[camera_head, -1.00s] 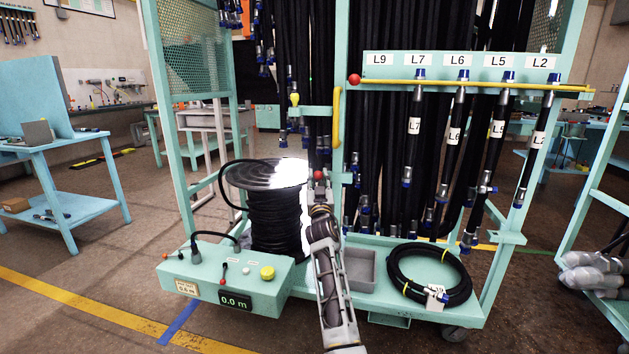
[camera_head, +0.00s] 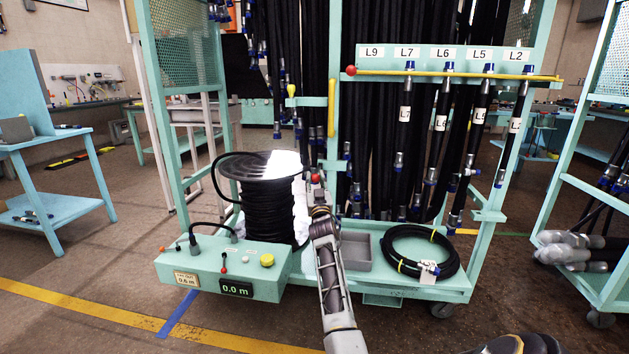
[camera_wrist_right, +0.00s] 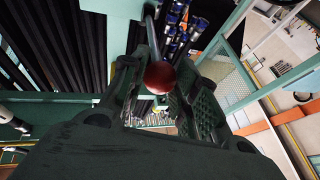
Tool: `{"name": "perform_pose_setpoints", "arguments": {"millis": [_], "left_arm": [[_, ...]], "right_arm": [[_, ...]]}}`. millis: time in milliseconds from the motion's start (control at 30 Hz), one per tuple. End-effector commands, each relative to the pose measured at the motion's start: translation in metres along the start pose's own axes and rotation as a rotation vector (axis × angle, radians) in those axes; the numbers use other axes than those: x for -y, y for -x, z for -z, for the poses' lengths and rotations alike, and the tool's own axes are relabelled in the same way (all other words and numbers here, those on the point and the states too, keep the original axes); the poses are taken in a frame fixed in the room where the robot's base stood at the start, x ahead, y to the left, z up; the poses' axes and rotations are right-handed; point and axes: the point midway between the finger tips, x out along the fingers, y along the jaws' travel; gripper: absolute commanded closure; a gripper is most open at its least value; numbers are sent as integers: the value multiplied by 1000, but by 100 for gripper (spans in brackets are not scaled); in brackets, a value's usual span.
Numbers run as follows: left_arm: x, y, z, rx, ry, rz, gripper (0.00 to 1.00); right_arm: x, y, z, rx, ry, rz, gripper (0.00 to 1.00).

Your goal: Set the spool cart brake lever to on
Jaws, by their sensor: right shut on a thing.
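The spool cart (camera_head: 412,290) is a pale green frame carrying a black hose spool (camera_head: 268,205). A lever with a red ball knob (camera_head: 315,177) stands just right of the spool. In the right wrist view the red knob (camera_wrist_right: 159,77) sits between my fingers on a grey rod (camera_wrist_right: 153,38). My right gripper (camera_head: 316,190) is shut on this knob; its fingers partly hide the lever, and no on or off marking is readable. In the right wrist view the gripper (camera_wrist_right: 160,95) has a finger on each side of the knob. My left gripper is not in view.
A control box (camera_head: 222,268) with a display, a small red-tipped lever and a yellow button is at the front left. A grey bin (camera_head: 356,250) and coiled hose (camera_head: 420,254) lie right of my arm. Labelled hoses (camera_head: 442,130) hang behind. Open floor lies in front.

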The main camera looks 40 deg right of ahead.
Motion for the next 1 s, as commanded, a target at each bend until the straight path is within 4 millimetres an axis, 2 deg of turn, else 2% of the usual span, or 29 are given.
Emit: {"name": "perform_pose_setpoints", "arguments": {"millis": [33, 433, 467, 533, 767, 1000], "left_arm": [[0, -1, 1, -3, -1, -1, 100], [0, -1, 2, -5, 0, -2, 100], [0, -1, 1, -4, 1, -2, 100], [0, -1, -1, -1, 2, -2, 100], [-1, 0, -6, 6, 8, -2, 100], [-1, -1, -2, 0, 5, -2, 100]], "right_arm": [[-1, 2, -10, 17, 1, -2, 100], [-1, 3, -13, 21, 3, -3, 100], [-1, 3, -13, 21, 3, -3, 68], [-1, 3, -12, 19, 3, -3, 60], [-1, 2, -7, 10, 2, -1, 60], [0, 4, -6, 7, 2, -1, 60]]}}
